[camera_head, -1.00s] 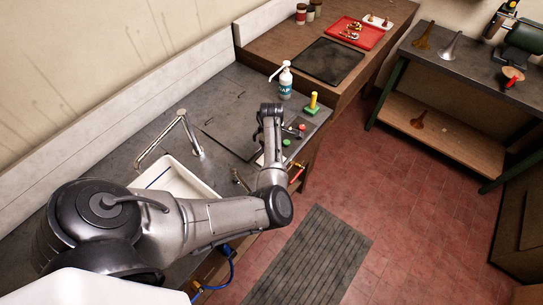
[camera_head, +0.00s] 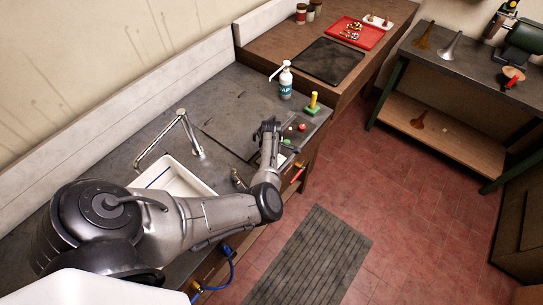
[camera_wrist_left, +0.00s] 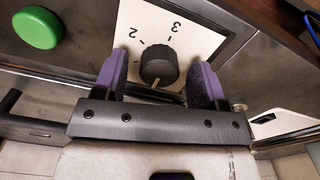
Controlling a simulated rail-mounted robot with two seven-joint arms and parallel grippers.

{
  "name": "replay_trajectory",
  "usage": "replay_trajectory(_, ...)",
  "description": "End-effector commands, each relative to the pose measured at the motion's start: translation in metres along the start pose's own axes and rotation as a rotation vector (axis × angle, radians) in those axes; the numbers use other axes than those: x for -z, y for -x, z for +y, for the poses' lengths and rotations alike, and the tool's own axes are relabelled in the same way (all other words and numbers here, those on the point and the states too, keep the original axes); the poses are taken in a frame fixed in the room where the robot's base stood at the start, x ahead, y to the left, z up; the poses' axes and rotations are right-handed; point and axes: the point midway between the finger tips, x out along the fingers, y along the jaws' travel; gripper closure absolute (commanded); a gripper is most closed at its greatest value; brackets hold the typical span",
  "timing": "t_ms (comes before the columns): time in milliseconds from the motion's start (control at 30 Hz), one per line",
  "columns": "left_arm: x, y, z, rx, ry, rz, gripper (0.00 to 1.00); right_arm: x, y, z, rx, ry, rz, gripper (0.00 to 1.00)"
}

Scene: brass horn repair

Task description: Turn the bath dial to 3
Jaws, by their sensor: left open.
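The bath dial (camera_wrist_left: 158,66) is a round black knob on a white plate (camera_wrist_left: 200,35) in the left wrist view. The plate shows 2 at upper left and 3 at the top, with tick marks. The knob's white pointer line is on its lower side in this picture, away from the 3. My left gripper (camera_wrist_left: 158,62) is open, with one purple-padded finger on each side of the knob; a gap shows on both sides. In the head view my left gripper (camera_head: 268,132) is over the counter edge and hides the dial. My right gripper is not in view.
A green button (camera_wrist_left: 37,28) sits beside the plate. A white sink (camera_head: 172,178) and tap (camera_head: 184,130) are to the left. A red-handled valve (camera_head: 298,174) is at the counter front.

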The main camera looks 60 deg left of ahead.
Motion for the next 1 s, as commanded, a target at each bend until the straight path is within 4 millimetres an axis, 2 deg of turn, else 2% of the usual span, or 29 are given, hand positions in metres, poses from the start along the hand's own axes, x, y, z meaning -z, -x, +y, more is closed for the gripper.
replay_trajectory(67, 0.000, 0.000, 0.000, 0.000, 0.000, 0.000, 0.38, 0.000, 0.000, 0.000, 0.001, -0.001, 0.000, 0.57)
replay_trajectory(533, 0.000, 0.001, 0.000, 0.000, 0.000, 0.000, 0.83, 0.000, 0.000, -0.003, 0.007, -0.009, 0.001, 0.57)
replay_trajectory(767, 0.000, 0.001, 0.000, 0.001, -0.023, 0.001, 0.83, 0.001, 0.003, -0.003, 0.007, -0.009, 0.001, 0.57)
replay_trajectory(1000, 0.001, 0.004, 0.000, 0.001, -0.154, 0.002, 0.83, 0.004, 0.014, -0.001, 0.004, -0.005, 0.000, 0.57)
